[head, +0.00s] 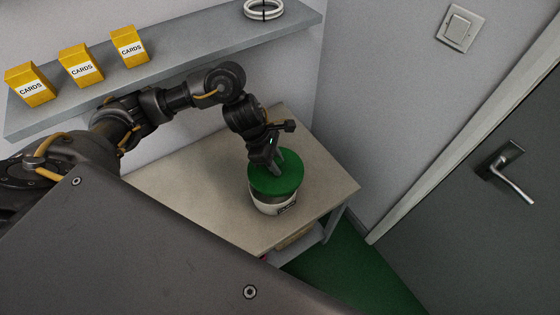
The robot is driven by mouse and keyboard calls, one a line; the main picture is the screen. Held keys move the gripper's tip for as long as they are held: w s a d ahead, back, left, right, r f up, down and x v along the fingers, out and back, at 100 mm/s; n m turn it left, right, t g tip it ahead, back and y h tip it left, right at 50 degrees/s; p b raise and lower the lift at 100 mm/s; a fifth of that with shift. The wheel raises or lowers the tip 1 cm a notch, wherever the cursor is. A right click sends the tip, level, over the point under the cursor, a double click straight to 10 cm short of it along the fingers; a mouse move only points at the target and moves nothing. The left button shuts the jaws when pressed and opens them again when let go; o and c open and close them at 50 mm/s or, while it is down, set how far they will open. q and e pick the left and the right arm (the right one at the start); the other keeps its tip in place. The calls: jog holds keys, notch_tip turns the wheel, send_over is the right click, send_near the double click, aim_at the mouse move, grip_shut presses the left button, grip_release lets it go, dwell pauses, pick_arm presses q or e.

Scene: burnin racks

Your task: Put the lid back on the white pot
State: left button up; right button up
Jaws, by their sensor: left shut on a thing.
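The white pot (266,206) stands upright on a beige table, with a dark label on its front. A round green lid (288,184) lies over the pot's mouth; from this angle I cannot tell whether it rests on the rim or is just above it. My left gripper (274,168) points down from above and is shut on the lid. Its fingers hide the middle of the lid, where any knob would be. My right gripper does not show.
The table top (190,187) is clear left of the pot. A grey shelf (180,66) on the wall behind holds several yellow card boxes (81,66) and a white cable coil (263,10). A grey door (500,220) with a handle is at right.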

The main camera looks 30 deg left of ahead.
aim_at(272, 173)
pick_arm(q)
jog(key=shift+s+a+f+b, duration=0.35)
jog(key=shift+a+f+b, duration=0.1)
jog(key=shift+f, duration=0.1)
jog(key=shift+s+a+f+b, duration=0.3)
jog(key=shift+a+f+b, duration=0.1)
jog(key=shift+f, duration=0.1)
jog(key=b+x, duration=0.2)
jog(key=x, duration=0.1)
jog(key=shift+w, duration=0.25)
jog(key=shift+s+a+f+b, duration=0.25)
jog(key=shift+a+f+b, duration=0.15)
jog(key=shift+b, duration=0.25)
jog(key=shift+d, duration=0.15)
jog(key=shift+w+d, duration=0.1)
jog(key=shift+r, duration=0.1)
jog(key=shift+b, duration=0.9)
dwell(0.5)
